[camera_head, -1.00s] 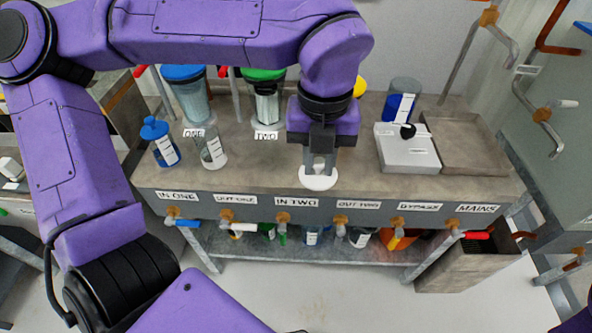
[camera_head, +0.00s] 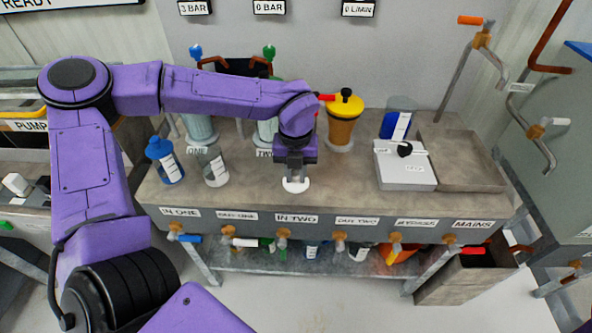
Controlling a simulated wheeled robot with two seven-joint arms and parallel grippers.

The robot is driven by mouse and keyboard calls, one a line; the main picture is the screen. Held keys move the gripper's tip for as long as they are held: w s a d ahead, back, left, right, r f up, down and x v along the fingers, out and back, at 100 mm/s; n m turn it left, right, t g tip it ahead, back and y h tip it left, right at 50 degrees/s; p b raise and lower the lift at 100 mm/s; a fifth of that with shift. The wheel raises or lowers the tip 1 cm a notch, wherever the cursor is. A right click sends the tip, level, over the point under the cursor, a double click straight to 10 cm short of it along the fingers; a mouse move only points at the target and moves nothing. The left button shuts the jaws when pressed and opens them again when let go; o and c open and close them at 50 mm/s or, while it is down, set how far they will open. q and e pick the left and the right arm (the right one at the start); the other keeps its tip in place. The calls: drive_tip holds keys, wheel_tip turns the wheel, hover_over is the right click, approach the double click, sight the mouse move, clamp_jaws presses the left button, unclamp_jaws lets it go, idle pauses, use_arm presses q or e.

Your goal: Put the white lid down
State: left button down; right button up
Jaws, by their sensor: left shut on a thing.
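The white lid (camera_head: 295,185) is a small round disc at the bench top, near the front edge above the "IN TWO" label. My left gripper (camera_head: 295,173) points down and is shut on the lid. The lid is very close to the bench (camera_head: 332,196); I cannot tell whether it touches it. My right gripper does not show.
Left of the lid stand a clear labelled beaker (camera_head: 213,168) and a blue-capped bottle (camera_head: 165,161). A yellow-topped container (camera_head: 344,121) stands behind. A grey-white box with a black knob (camera_head: 405,172) and a shallow tray (camera_head: 475,187) are at right. Bench room right of the lid is clear.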

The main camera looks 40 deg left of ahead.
sight(296, 173)
use_arm(q)
drive_tip(key=shift+f, duration=0.15)
drive_tip(key=c, duration=1)
unclamp_jaws()
drive_tip(key=shift+o, duration=0.2)
wheel_tip(296, 173, up, 12)
drive_tip(key=shift+r, duration=0.25)
